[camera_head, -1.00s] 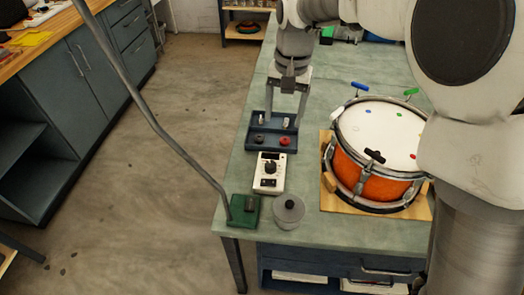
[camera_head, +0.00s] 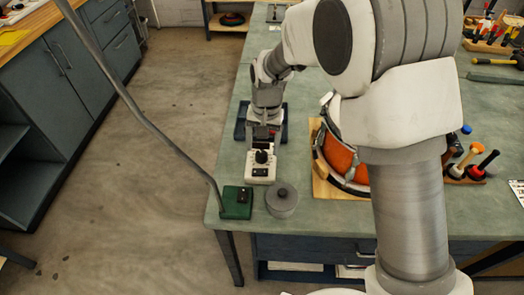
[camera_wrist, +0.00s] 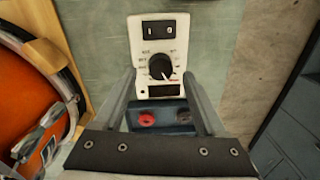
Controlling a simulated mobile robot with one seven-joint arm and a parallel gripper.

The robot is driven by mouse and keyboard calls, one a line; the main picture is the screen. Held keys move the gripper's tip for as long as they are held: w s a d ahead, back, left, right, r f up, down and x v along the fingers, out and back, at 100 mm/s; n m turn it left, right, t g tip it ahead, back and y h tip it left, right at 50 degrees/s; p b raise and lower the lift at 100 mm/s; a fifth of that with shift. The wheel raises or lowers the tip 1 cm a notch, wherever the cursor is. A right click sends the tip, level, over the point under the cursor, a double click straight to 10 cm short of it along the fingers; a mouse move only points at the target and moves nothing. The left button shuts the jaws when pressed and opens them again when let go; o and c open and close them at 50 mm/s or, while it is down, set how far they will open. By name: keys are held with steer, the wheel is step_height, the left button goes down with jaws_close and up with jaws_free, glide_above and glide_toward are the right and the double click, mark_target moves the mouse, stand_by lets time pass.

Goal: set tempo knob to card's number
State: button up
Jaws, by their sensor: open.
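The tempo box (camera_head: 260,172) is a small white unit with a black knob (camera_head: 262,156) on the bench's left part. In the wrist view the box (camera_wrist: 140,30) shows a round dial with its black knob (camera_wrist: 160,66) and a pale pointer toward the picture's lower right. The dial figures are too small to read. A black panel (camera_wrist: 158,29) carries two pale marks, perhaps "1" and "9". My gripper (camera_wrist: 159,73) is open, its fingers on either side of the knob in the picture; contact cannot be told. No number card is clearly readable.
A dark blue tray (camera_head: 240,126) with a red piece (camera_wrist: 146,120) lies behind the box. A green block (camera_head: 236,202) with a lamp stem and a grey lidded pot (camera_head: 281,200) stand in front. The orange drum (camera_head: 338,155) is right of the box.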

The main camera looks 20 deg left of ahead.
mark_target(261, 156)
steer(key=shift+a+f, duration=0.1)
steer(key=shift+f, duration=1.25)
jaws_close()
